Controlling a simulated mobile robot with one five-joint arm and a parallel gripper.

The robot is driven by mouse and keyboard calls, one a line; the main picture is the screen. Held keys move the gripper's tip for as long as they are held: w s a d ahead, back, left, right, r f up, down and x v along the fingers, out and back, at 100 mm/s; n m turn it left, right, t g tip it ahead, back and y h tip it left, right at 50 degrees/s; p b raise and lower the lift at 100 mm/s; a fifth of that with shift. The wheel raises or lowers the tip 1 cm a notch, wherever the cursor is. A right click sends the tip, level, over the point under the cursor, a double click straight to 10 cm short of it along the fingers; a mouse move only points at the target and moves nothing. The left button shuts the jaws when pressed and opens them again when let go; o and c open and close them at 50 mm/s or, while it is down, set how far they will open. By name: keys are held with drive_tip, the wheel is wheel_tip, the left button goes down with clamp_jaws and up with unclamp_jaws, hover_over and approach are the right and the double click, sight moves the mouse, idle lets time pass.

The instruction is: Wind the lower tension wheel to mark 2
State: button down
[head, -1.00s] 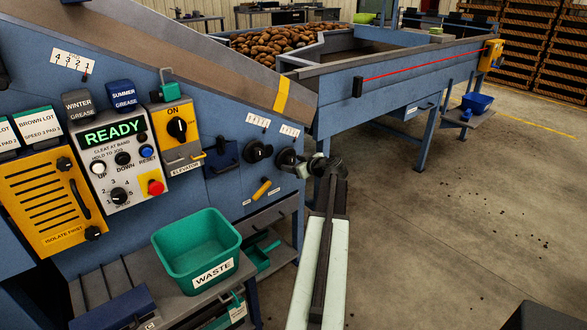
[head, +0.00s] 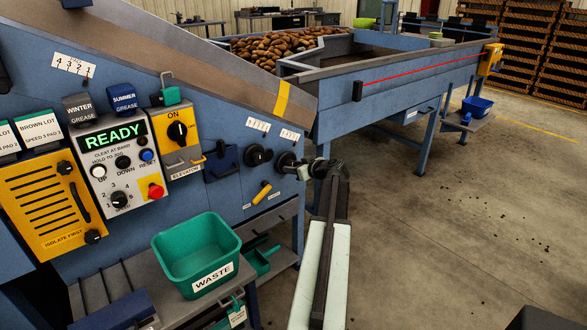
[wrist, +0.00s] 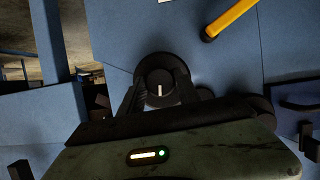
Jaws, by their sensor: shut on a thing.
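Two black wheels sit side by side on the blue machine panel in the head view. The left one (head: 259,154) stands free, and the right one (head: 285,160) sits slightly lower. My gripper (head: 302,168) is at the right one. In the wrist view this black wheel (wrist: 160,78) lies between the fingers of my gripper (wrist: 160,94), one on each side, shut on it. A white line on its face points straight up and down in that view. Small white scales (head: 290,135) sit above the wheels; their numbers are too small to read.
A yellow handle (head: 262,192) sticks out below the wheels. The READY control box (head: 118,165) and a green WASTE bin (head: 197,254) are to the left. A blue frame leg (head: 426,140) stands behind on the right. The concrete floor to the right is mostly clear.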

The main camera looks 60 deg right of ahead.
drive_tip(key=shift+w+d+f+m+t+y+b, duration=0.1)
drive_tip(key=shift+m+t+y+b, duration=0.8)
drive_tip(key=shift+m, duration=1.05)
drive_tip(key=shift+s+d+f+m+t+y+b, duration=0.1)
drive_tip(key=shift+m+t+y+b, duration=0.4)
drive_tip(key=shift+m+y+b, duration=0.9)
drive_tip(key=shift+w+m+t+y+b, duration=0.1)
drive_tip(key=shift+m+t+y+b, duration=0.55)
drive_tip(key=shift+m+b, duration=1.3)
drive_tip(key=shift+m+p, duration=0.45)
drive_tip(key=shift+m, duration=0.25)
drive_tip(key=c, duration=0.9)
unclamp_jaws()
drive_tip(key=shift+o, duration=0.2)
drive_tip(key=s, duration=0.7)
drive_tip(key=shift+s+d+r+p, duration=0.25)
drive_tip(key=shift+s+r+p, duration=0.05)
drive_tip(key=shift+s, duration=0.1)
